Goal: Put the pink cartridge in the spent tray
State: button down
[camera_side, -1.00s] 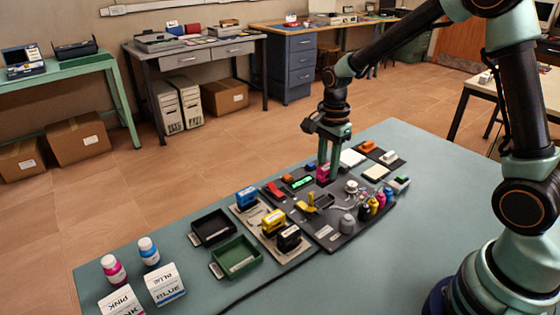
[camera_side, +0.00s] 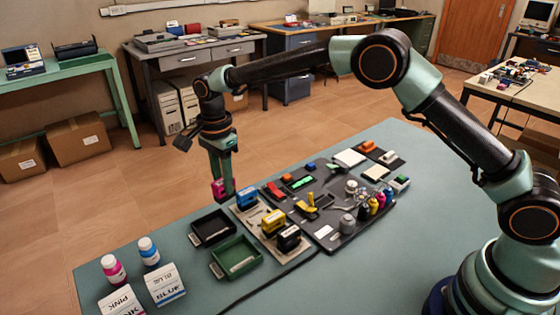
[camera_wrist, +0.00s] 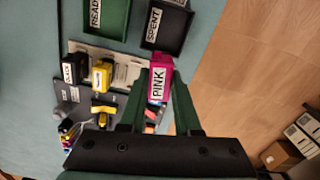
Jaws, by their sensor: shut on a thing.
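The pink cartridge (camera_side: 218,190) is held upright between the fingertips of my gripper (camera_side: 224,186), above the table's far edge. In the wrist view the cartridge (camera_wrist: 163,62) shows its PINK label, and the green fingers of my gripper (camera_wrist: 163,78) are shut on it. The spent tray (camera_wrist: 146,44) is black and labelled SPENT. It lies just beyond the cartridge in the wrist view. In the side view the black tray (camera_side: 198,238) stands in front of the cartridge, apart from it, and looks empty.
The green READY tray (camera_side: 218,262) stands beside the black tray. A pale rack (camera_side: 270,232) holds blue, yellow and black cartridges. A dark board (camera_side: 325,232) with small parts lies to the right. Bottles (camera_side: 150,252) and boxes (camera_side: 165,284) stand at front left.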

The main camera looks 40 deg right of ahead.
jog(key=shift+a+f, duration=0.7)
jog(key=shift+f, duration=0.35)
jog(key=shift+a+f, duration=0.7)
jog(key=shift+f, duration=0.35)
jog(key=shift+a+f, duration=0.7)
jog(key=shift+f, duration=0.35)
jog(key=shift+f, duration=0.65)
jog(key=shift+c, duration=0.7)
grip_release()
